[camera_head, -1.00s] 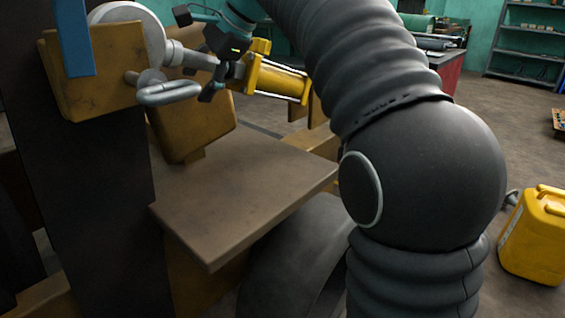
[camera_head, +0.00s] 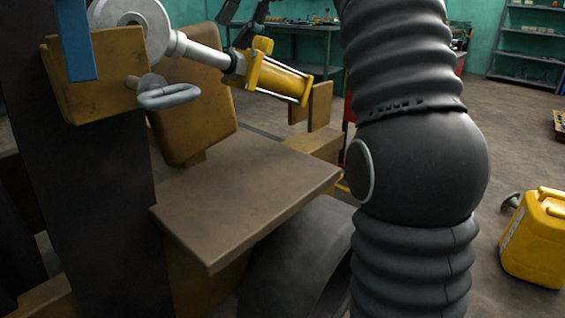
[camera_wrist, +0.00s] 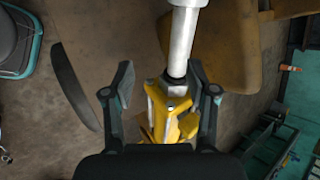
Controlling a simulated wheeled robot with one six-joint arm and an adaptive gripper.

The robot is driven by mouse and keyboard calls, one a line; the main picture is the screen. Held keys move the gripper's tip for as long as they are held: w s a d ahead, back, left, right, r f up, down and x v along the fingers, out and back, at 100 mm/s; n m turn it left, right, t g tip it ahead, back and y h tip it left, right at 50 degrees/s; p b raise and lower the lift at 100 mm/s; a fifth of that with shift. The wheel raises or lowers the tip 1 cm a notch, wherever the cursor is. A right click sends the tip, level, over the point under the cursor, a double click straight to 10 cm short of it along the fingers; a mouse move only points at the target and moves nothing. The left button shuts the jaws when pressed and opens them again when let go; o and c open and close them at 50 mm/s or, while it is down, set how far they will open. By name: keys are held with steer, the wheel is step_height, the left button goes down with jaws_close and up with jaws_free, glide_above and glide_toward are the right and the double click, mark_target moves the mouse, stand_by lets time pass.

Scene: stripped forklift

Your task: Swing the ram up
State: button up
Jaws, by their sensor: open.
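The ram has a yellow cylinder body (camera_head: 275,79) and a bright steel rod (camera_head: 205,53). It slopes down to the right from a round grey eye (camera_head: 130,22) at the upper left, above the brown plate. In the wrist view the yellow body (camera_wrist: 170,112) and the rod (camera_wrist: 184,40) lie below my gripper (camera_wrist: 160,72). The fingers are spread, with the ram nearer the right finger. In the head view only the ends of my gripper (camera_head: 246,22) show at the top edge, above the ram's collar. The rest is cut off or hidden.
A grey shackle (camera_head: 168,97) sticks out below the rod. A flat brown plate (camera_head: 245,190) lies under the ram, with upright yellow brackets (camera_head: 319,106) beyond its far end. A yellow canister (camera_head: 537,240) stands on the floor at right.

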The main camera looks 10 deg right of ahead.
steer(key=s+d+f+n+h+b, duration=0.1)
steer(key=s+d+f+n+h, duration=0.1)
steer(key=s+f, duration=0.4)
steer(key=s+d+f+n+t+h+b, duration=0.1)
steer(key=s+f, duration=0.5)
steer(key=f, duration=0.9)
steer(key=d+n+h, duration=0.1)
steer(key=d+n, duration=0.1)
steer(key=shift+n+b, duration=0.3)
steer(key=shift+n, duration=0.1)
steer(key=shift+s, duration=0.1)
